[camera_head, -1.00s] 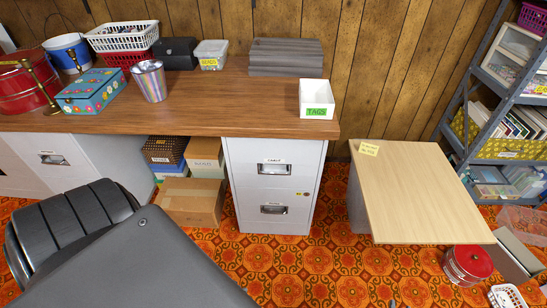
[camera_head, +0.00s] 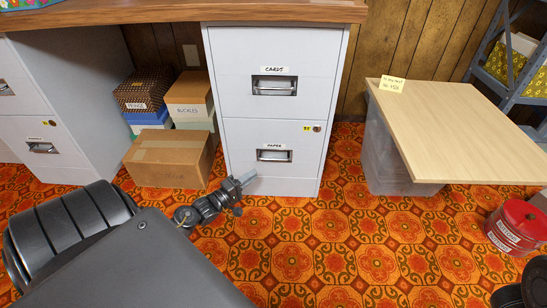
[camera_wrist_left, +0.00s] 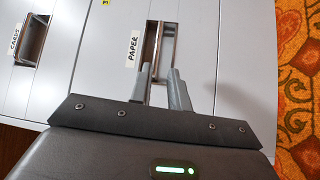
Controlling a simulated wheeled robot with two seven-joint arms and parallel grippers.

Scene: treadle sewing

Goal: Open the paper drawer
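The paper drawer (camera_head: 243,140) is the lower drawer of a light grey two-drawer cabinet and looks shut. Its metal handle (camera_head: 274,155) sits under a PAPER label. In the left wrist view the paper drawer (camera_wrist_left: 105,75) appears turned sideways, with its handle (camera_wrist_left: 167,45) just beyond my fingertips. My left gripper (camera_head: 248,178) is just below and left of the handle in the head view. In the wrist view its fingers (camera_wrist_left: 160,72) stand apart with nothing seen gripped; contact with the handle cannot be told. My right gripper is not visible.
The CARDS drawer (camera_head: 235,80) above is shut. A cardboard box (camera_head: 170,160) stands on the floor left of the cabinet. A pale wooden board (camera_head: 450,130) on a clear bin (camera_head: 385,160) stands to the right. The patterned floor before the cabinet is mostly clear.

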